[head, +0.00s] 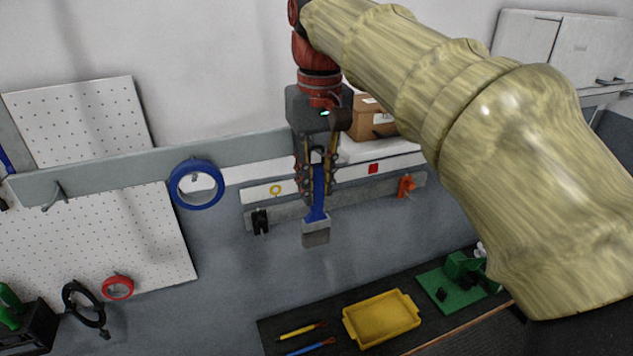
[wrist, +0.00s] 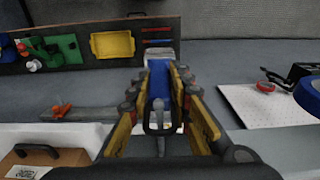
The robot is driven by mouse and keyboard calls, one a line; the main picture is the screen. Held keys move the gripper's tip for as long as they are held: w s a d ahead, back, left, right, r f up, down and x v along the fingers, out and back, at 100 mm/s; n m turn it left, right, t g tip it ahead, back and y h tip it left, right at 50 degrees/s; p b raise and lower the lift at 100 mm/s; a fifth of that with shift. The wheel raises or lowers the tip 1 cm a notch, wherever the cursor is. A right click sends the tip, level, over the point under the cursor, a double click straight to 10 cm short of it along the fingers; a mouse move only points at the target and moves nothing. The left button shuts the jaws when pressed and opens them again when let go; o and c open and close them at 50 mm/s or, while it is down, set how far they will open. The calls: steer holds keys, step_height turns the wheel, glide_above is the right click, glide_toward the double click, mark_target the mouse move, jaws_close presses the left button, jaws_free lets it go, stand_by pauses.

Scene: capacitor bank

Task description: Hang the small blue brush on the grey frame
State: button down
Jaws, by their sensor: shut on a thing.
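The small blue brush (head: 319,192) hangs bristles-down in my gripper (head: 317,178), which is shut on its blue handle. Its grey bristle head (head: 316,234) is below the fingers. In the wrist view the blue handle (wrist: 159,78) lies between the fingers, with a black loop (wrist: 160,117) at its near end. A thin grey peg-like piece (wrist: 160,146) shows just below the loop; I cannot tell whether they touch. A long grey rail (head: 130,168), which may be part of the grey frame, runs behind my gripper and carries a hook (head: 55,197) at left.
A blue tape ring (head: 184,203) hangs left of the brush. A lower grey strip (head: 345,203) carries a black clip (head: 260,221) and an orange clip (head: 406,186). A cardboard box (head: 370,123) stands behind. A yellow tray (head: 382,342) lies on the dark bench below.

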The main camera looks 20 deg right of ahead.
steer(key=c, duration=1.5)
jaws_free()
steer(key=shift+c, duration=0.2)
steer(key=r, duration=1.2)
steer(key=shift+s, duration=0.35)
steer(key=s+f+t, duration=0.2)
steer(key=s+f, duration=0.3)
steer(key=f, duration=0.6)
steer(key=s+f+t, duration=0.1)
steer(key=s+f, duration=0.4)
steer(key=f, duration=0.6)
steer(key=s+f+t, duration=0.2)
steer(key=s+f, duration=0.4)
steer(key=f, duration=0.5)
step_height(320, 180, down, 31)
steer(key=b, duration=3.1)
steer(key=shift+w+b, duration=0.4)
steer(key=shift+w, duration=0.05)
steer(key=shift+f, duration=0.1)
